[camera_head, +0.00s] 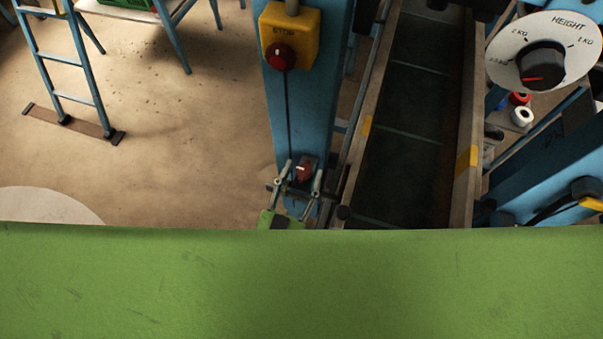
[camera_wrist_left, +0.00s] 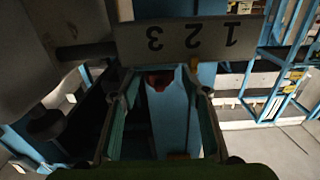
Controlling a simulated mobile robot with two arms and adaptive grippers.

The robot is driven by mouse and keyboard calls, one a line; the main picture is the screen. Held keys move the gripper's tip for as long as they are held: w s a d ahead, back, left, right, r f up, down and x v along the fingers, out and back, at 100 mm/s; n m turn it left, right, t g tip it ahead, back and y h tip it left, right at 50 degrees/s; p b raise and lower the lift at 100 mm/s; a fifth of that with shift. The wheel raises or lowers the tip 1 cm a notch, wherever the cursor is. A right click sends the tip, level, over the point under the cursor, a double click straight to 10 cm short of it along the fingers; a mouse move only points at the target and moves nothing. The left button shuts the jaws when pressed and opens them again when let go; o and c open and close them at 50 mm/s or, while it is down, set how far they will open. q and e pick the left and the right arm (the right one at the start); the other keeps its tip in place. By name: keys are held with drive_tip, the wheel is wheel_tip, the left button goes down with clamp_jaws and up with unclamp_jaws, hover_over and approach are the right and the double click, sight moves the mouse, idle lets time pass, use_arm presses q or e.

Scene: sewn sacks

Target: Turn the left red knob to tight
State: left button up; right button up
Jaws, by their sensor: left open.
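A small red knob (camera_head: 303,170) with a pale mark is low on the blue post, left of the belt. My left gripper (camera_head: 302,174) is open, with one finger on each side of the knob. I cannot tell whether the fingers touch it. In the left wrist view the red knob (camera_wrist_left: 158,80) shows between the two fingers, partly hidden under a plate (camera_wrist_left: 190,38) with upside-down numbers 1, 2 and 3. A second, larger red knob or button (camera_head: 281,57) sits on a yellow STOP box (camera_head: 304,24) higher on the post. My right gripper is not in view.
A dark belt (camera_head: 415,120) with raised side rails runs right of the post. A blue ladder (camera_head: 62,62) stands at the left. The brown floor between ladder and post is mostly clear.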

use_arm(q)
drive_tip(key=c, duration=1.1)
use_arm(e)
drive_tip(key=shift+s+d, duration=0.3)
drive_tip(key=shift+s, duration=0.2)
